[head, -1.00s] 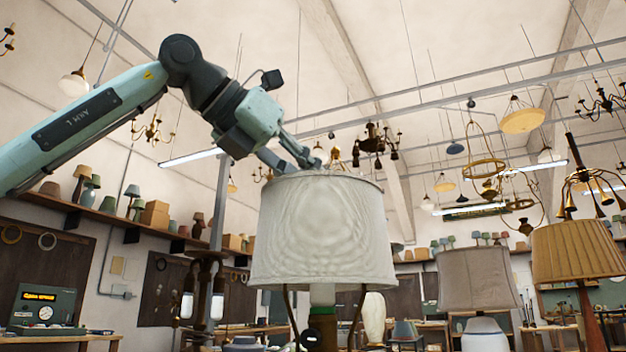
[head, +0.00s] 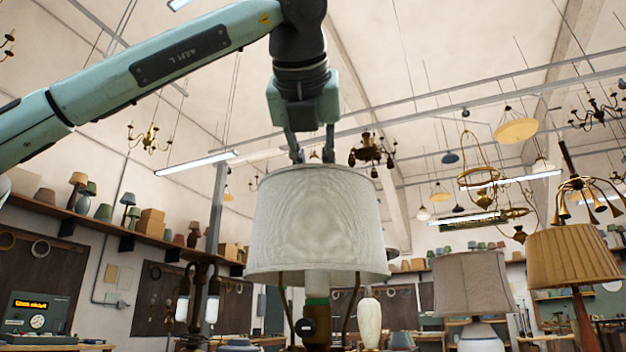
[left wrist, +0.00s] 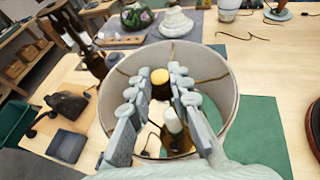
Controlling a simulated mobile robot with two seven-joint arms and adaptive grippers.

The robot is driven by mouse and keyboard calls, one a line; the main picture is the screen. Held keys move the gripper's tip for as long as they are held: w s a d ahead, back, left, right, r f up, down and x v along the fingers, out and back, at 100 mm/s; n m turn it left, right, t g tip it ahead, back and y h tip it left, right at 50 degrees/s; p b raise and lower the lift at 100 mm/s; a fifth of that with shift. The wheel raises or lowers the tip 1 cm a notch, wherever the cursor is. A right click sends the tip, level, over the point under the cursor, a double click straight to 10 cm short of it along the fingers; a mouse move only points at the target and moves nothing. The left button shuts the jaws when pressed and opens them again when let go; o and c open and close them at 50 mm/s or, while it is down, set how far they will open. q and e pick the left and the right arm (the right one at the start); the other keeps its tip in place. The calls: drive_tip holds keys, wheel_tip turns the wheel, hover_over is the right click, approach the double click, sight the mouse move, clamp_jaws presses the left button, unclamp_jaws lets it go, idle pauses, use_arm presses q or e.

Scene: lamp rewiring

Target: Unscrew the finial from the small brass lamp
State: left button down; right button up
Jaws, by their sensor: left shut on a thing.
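The lamp right in front of me has a pale drum shade (head: 318,220), with a harp and a socket with a green band (head: 316,302) showing below it. My left gripper (head: 312,160) points straight down at the open top of the shade. In the left wrist view the left gripper (left wrist: 160,80) has its fingers on either side of a round yellow-brass finial (left wrist: 159,76) and is shut on it. The wrist view looks down into the shade (left wrist: 227,110); a white bulb (left wrist: 174,118) is inside. My right gripper is not in view.
A grey shaded lamp (head: 472,285) and a pleated tan lamp (head: 572,255) stand to the right. A dark twin-light fixture (head: 197,295) is at the left. Lamps hang overhead.

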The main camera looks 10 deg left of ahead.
use_arm(q)
drive_tip(key=n+g+y+p, duration=0.1)
drive_tip(key=n+y, duration=0.1)
drive_tip(key=n+g+y+p, duration=0.1)
drive_tip(key=n+y, duration=0.2)
drive_tip(key=d+n+g+y+p, duration=0.1)
drive_tip(key=n+g+y+p, duration=0.1)
drive_tip(key=n+y, duration=0.1)
drive_tip(key=shift+w, duration=0.25)
drive_tip(key=c, duration=1.3)
unclamp_jaws()
drive_tip(key=shift+a, duration=0.1)
